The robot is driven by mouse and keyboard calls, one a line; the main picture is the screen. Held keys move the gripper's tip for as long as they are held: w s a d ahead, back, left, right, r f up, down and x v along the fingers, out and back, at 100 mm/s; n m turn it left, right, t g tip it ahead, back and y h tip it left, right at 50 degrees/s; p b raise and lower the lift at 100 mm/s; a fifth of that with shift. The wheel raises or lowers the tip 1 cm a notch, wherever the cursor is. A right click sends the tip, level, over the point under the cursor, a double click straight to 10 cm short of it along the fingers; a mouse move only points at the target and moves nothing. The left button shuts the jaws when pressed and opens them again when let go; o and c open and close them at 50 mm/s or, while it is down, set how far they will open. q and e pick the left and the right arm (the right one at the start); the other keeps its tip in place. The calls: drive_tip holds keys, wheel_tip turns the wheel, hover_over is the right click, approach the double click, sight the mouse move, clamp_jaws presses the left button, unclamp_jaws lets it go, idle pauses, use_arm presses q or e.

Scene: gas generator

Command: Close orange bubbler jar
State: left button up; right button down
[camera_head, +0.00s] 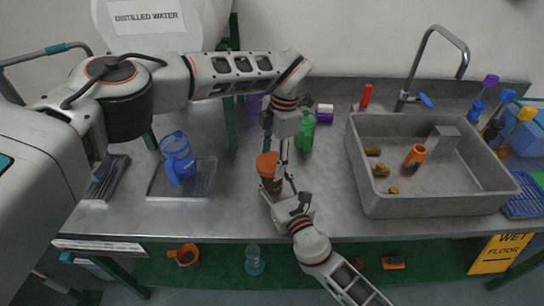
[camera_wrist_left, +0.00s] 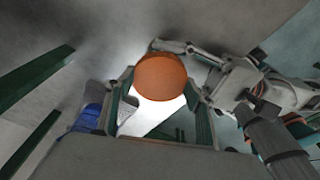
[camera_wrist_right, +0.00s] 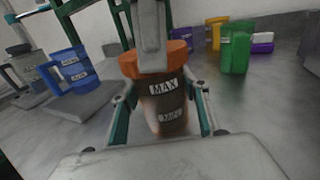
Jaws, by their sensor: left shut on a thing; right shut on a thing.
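The bubbler jar (camera_wrist_right: 165,103) is dark and see-through, with MAX and MIN labels, and stands upright in the right wrist view. Its orange lid (camera_wrist_right: 154,60) sits on top; I cannot tell how tightly. My right gripper (camera_wrist_right: 161,112) is shut on the jar body from the front. My left gripper (camera_wrist_left: 160,95) comes down from above and is shut on the orange lid, which also shows round in the left wrist view (camera_wrist_left: 161,77). In the head view the orange lid (camera_head: 267,163) is at mid-counter, partly hidden by my arms.
A blue jug (camera_head: 177,158) stands on a tray (camera_head: 203,190) at the left. A green container (camera_head: 306,130) and a red bottle (camera_head: 366,96) are behind. The sink (camera_head: 440,205) at the right holds an orange-topped container (camera_head: 414,157). Clear counter lies between jar and sink.

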use_arm(q)
drive_tip(key=m+t, duration=0.1)
drive_tip(key=m, duration=0.4)
drive_tip(key=shift+s+r, duration=0.1)
drive_tip(key=m, duration=0.3)
drive_tip(key=shift+a, duration=0.1)
drive_tip(key=m, duration=0.3)
drive_tip(key=m+t, duration=0.1)
drive_tip(key=m, duration=0.3)
drive_tip(key=shift+s+h, duration=0.2)
drive_tip(key=shift+h, duration=0.1)
drive_tip(key=m, duration=0.4)
drive_tip(key=shift+a+m+t+h, duration=0.15)
drive_tip(key=shift+m+t+h, duration=0.15)
drive_tip(key=m, duration=0.4)
drive_tip(key=shift+h, duration=0.3)
drive_tip(key=m+h, duration=0.1)
drive_tip(key=m, duration=0.6)
drive_tip(key=shift+a, duration=0.1)
drive_tip(key=shift+c, duration=0.2)
drive_tip(key=o, duration=0.8)
